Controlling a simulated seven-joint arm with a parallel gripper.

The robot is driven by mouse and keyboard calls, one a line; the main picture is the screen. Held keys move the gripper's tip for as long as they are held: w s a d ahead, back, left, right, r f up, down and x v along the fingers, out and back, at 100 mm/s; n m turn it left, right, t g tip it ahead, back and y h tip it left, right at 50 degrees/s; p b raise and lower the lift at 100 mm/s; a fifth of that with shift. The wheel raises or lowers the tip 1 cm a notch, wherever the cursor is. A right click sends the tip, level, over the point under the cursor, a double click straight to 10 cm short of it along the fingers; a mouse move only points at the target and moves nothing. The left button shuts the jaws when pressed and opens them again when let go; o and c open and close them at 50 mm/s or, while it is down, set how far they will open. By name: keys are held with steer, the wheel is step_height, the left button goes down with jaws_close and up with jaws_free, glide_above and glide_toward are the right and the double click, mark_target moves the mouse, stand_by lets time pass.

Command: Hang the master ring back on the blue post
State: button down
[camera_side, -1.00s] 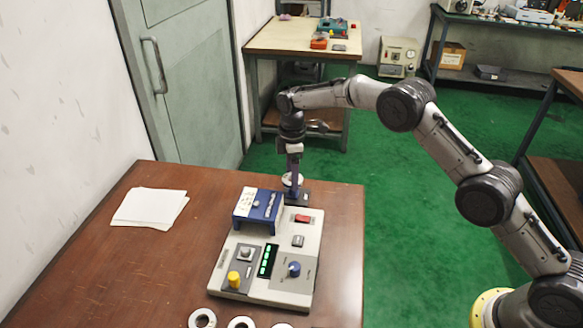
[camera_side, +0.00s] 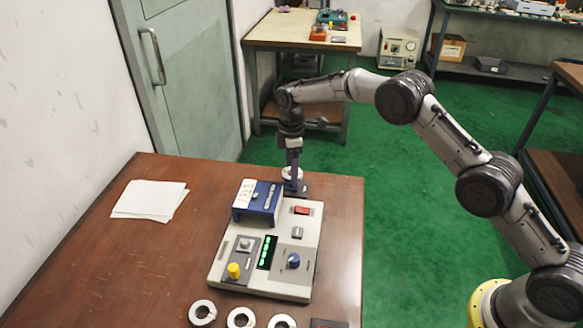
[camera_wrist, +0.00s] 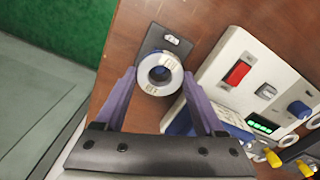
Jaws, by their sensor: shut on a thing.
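The master ring (camera_side: 291,171) is a pale metal ring with dark lettering, held above a dark plate (camera_side: 303,189) at the far end of the table. It also shows in the wrist view (camera_wrist: 152,89). My gripper (camera_wrist: 158,84) has its two purple fingers on opposite sides of the ring, shut on it. In the side view my gripper (camera_side: 293,181) points straight down in front of the ring and hides part of it. Dark blue of the post (camera_wrist: 160,73) shows through the ring's hole. I cannot tell whether the ring is around the post or just above it.
A grey console (camera_side: 258,287) with a blue raised box (camera_side: 258,203), knobs and a green display stands close by. Several loose rings (camera_side: 203,313) lie at the table's near edge. White papers (camera_side: 150,199) lie at left. The left tabletop is mostly clear.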

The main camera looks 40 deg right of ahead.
steer(key=shift+f, duration=1.65)
stand_by(1.4)
jaws_free()
steer(key=shift+r, duration=3.75)
